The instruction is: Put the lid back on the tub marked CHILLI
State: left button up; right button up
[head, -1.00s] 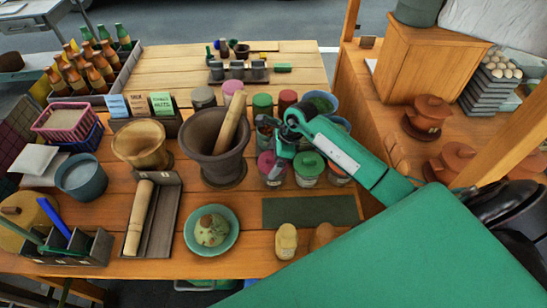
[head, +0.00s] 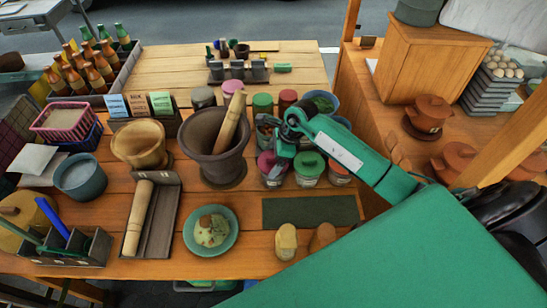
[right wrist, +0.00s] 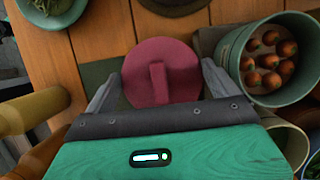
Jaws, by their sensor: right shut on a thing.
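A magenta lid (right wrist: 161,72) with a raised bar handle lies between the two grey fingers of my right gripper (right wrist: 159,85), which is shut on it. In the head view my right gripper (head: 281,148) is over the magenta lid (head: 266,161), at the near left of the cluster of tubs. A pale tub (head: 274,181) shows just below this lid; I cannot tell whether they touch. The labels are too small to read, so I cannot tell which tub is marked CHILLI. My left gripper is not in view.
A green-lidded tub (head: 309,164) and a red-topped tub (head: 339,174) stand to the right. An open bucket of reddish balls (right wrist: 285,97) is close beside my right finger. The mortar (head: 214,150) stands to the left. A dark green mat (head: 310,211) lies clear in front.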

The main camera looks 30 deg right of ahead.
jog(key=shift+f+b, duration=0.15)
jog(key=shift+b, duration=0.15)
dwell(0.5)
jog(key=shift+b, duration=0.3)
dwell(0.7)
dwell(0.3)
jog(key=o, duration=0.7)
jog(key=shift+c, duration=0.2)
